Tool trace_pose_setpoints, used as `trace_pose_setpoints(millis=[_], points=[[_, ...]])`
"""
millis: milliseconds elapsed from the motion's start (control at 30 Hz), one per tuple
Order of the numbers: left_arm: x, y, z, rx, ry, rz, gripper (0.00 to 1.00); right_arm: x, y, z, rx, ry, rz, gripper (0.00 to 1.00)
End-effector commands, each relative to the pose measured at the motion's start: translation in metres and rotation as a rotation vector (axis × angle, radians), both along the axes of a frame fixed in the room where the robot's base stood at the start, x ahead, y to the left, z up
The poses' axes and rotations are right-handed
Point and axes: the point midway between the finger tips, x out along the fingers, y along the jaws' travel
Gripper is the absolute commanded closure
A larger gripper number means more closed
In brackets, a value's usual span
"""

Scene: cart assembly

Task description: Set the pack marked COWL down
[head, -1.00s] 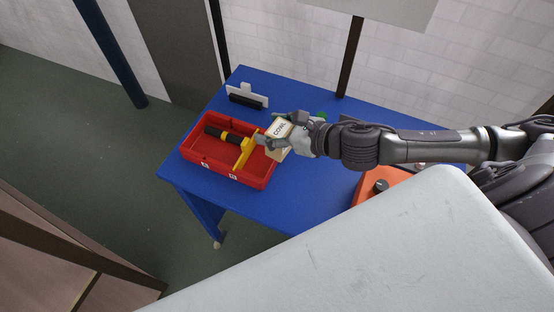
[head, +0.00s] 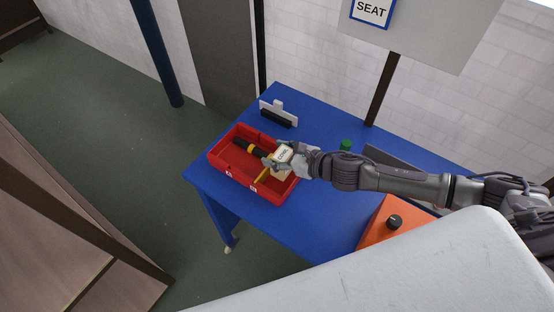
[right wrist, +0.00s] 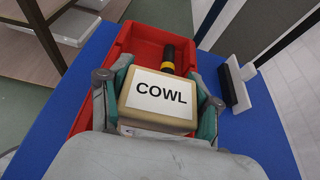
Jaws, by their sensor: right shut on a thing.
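The COWL pack (head: 284,153) is a tan box with a white label; it also shows in the right wrist view (right wrist: 158,92), label facing the camera. My right gripper (head: 279,160) is shut on it, one finger on each side. The pack is over the right part of the red tray (head: 222,170), by the yellow divider (head: 268,174). I cannot tell whether it touches the tray floor. Its underside is hidden. My left gripper is not in view.
A black and yellow cylinder (head: 243,145) lies in the tray's left part. A white piece with a black bar (head: 278,115) stands behind the tray on the blue table (head: 318,225). An orange box with a black knob (head: 380,225) and a green item (head: 346,145) are to the right.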

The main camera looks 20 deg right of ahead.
Motion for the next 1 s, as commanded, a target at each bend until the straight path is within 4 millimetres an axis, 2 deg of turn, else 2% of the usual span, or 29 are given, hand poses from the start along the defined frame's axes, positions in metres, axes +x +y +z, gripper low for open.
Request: trace_pose_setpoints(millis=[300,733,767,900,1000], points=[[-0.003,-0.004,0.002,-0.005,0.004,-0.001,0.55,0.001,0.000,-0.037,0.003,0.002,-0.002,0.78],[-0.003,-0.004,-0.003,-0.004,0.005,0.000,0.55,0.001,0.000,-0.045,0.001,-0.001,0.000,0.78],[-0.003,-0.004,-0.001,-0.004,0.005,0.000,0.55,0.001,0.000,-0.044,0.000,0.000,0.000,0.33],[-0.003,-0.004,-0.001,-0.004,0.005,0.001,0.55,0.001,0.000,-0.044,0.000,0.001,0.000,0.09],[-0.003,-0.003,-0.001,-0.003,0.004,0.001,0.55,0.001,0.000,-0.044,0.000,0.001,0.000,0.08]])
